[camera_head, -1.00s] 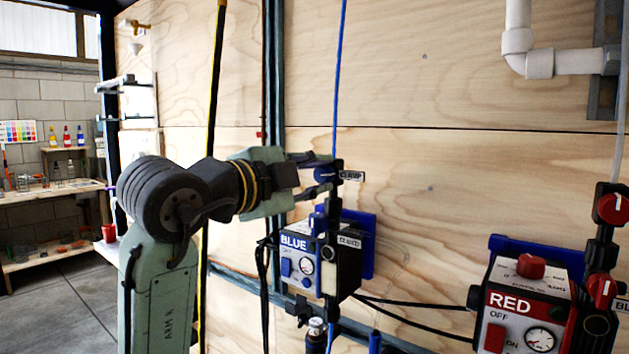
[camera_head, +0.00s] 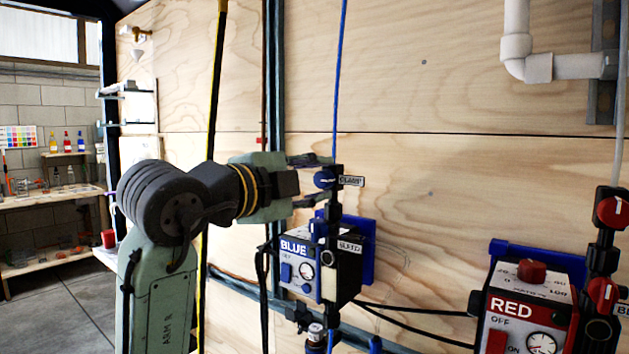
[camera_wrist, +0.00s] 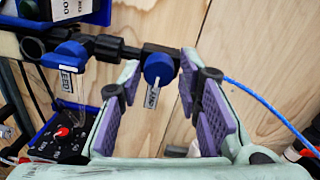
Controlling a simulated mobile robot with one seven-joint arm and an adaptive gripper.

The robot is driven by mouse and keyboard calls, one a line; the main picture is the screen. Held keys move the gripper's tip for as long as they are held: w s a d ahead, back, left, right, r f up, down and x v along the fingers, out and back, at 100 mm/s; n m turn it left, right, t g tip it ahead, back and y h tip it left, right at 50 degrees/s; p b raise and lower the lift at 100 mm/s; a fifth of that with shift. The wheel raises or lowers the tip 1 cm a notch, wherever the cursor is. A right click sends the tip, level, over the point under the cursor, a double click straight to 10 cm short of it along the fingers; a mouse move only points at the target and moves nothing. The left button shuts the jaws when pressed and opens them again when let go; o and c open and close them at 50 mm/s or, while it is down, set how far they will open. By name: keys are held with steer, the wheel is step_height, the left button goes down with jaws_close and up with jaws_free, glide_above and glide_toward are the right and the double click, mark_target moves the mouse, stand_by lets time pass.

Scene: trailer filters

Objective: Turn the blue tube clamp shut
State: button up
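The blue tube clamp knob (camera_head: 325,179) is on the black fitting where the thin blue tube (camera_head: 337,80) comes down, above the BLUE pump box (camera_head: 294,247). A CLAMP tag (camera_head: 351,181) sticks out on its right. In the wrist view the round blue knob (camera_wrist: 158,67) shows a pale pointer mark near its lower edge. My gripper (camera_head: 318,182) is at the clamp's left, pointing right. In the wrist view my gripper (camera_wrist: 161,82) is open, its purple-padded fingers on either side of the knob with gaps; whether the tips reach past it is unclear.
A second blue knob (camera_wrist: 70,53) with its own tag sits left along the fitting in the wrist view. The RED pump box (camera_head: 525,305) with red knobs (camera_head: 612,211) stands at right. Black cables run below. The plywood wall (camera_head: 450,130) is close behind.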

steer(key=shift+o, duration=1.1)
steer(key=v, duration=1.2)
